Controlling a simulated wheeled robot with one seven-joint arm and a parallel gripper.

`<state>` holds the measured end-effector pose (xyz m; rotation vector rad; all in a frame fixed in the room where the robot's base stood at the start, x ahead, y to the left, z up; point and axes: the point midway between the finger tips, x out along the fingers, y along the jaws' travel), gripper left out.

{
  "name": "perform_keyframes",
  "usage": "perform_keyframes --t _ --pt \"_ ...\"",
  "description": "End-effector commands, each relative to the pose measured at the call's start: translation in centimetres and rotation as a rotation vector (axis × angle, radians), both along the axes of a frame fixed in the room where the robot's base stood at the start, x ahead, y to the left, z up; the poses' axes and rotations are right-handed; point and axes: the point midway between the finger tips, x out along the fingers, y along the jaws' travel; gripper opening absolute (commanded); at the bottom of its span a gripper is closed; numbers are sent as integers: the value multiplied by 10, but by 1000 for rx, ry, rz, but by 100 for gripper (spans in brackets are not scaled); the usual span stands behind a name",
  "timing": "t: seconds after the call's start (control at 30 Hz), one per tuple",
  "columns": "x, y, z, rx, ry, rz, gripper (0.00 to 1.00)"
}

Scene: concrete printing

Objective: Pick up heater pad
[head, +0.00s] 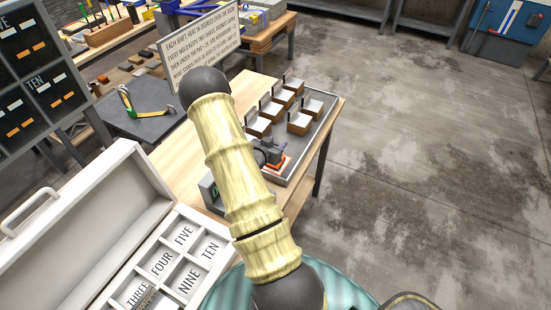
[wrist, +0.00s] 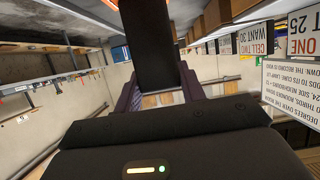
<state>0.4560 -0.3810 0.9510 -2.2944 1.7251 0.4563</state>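An orange-edged flat piece (head: 283,163), which may be the heater pad, shows at the near end of the dark tray (head: 309,148). My gripper (head: 268,152) is dark and small in the head view, right beside or over this piece, partly hidden by my arm. I cannot tell whether it touches the piece. In the wrist view a black upright part stands in the middle, with dark purple parts beside it. A sliver of orange (wrist: 110,3) shows at the top edge. Whether the fingers are open or shut is not clear.
Several small brown boxes with white cards (head: 300,122) stand on the tray. A white open case (head: 125,170) with labelled compartments is at the lower left. A sign board (head: 203,45) stands behind my arm. The concrete floor at right is clear.

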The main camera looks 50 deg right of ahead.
Motion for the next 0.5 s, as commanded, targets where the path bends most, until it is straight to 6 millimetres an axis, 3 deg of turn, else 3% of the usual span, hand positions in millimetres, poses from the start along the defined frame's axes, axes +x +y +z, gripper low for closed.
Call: perform_keyframes --t 0.03,0.1,0.5 --pt "0 0 0 0 0 0 14" --pt "0 0 0 0 0 0 1" --pt "1 -1 2 -4 -3 1 0"
